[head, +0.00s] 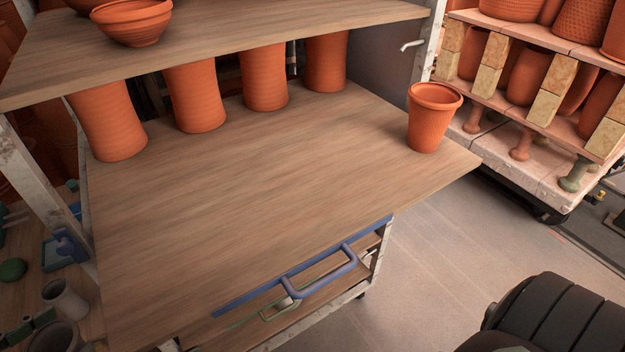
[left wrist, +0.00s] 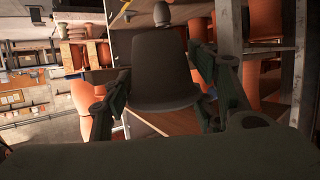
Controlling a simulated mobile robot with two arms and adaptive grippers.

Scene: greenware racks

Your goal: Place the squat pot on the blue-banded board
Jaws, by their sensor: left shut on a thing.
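My left gripper (left wrist: 160,98) shows in the left wrist view, its two dark green fingers on either side of a pot. The front and middle of that board are bare. I make out neither gripper in the head view, and my right gripper shows nowhere.
Several tall terracotta pots (head: 195,98) stand along the board's back, under an upper board (head: 230,30) carrying a bowl (head: 132,25). A rimmed terracotta pot (head: 434,122) stands near the board's right corner. A loaded kiln car (head: 520,165) is at the right, beyond open floor.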

